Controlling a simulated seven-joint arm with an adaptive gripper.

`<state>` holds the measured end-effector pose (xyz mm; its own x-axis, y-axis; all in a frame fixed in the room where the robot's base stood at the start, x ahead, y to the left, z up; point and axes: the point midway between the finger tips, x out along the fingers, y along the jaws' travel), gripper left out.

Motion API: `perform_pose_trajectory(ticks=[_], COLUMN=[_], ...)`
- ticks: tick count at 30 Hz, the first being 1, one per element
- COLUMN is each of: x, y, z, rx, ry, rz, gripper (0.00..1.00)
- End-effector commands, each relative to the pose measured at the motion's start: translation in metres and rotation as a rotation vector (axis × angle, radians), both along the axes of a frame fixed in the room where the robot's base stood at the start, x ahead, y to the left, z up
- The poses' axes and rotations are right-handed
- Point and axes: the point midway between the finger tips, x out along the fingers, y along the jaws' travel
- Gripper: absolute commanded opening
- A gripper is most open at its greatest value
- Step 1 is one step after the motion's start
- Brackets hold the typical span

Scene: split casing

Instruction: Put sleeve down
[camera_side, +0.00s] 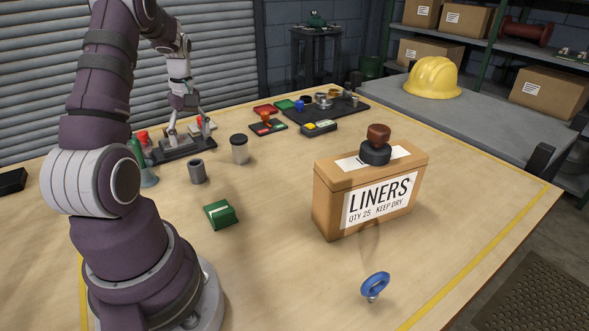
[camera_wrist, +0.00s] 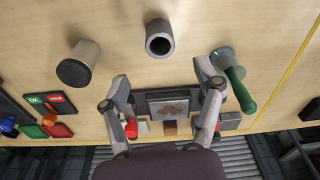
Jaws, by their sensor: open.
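The sleeve, a grey hollow cylinder (camera_side: 197,172), stands upright on the wooden table. In the wrist view the sleeve (camera_wrist: 159,37) shows its dark open bore, clear of my fingers. My gripper (camera_side: 190,128) is open over a dark fixture (camera_side: 183,150) behind the sleeve. In the wrist view my gripper (camera_wrist: 161,97) has its fingers spread on either side of the fixture's grey plate (camera_wrist: 168,106), with nothing held between them. Whether the fingertips touch the fixture cannot be told.
A dark-lidded canister (camera_side: 239,149) stands right of the sleeve.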

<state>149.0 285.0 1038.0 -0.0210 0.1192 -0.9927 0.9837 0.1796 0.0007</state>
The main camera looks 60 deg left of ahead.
Motion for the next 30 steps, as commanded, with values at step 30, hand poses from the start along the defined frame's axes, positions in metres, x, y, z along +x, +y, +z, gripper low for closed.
perform_pose_trajectory(ticks=[30], x=[0.015], y=[-0.285], z=[0.105], rx=[0.326], ry=[-0.269], rz=[-1.738], gripper=[0.67])
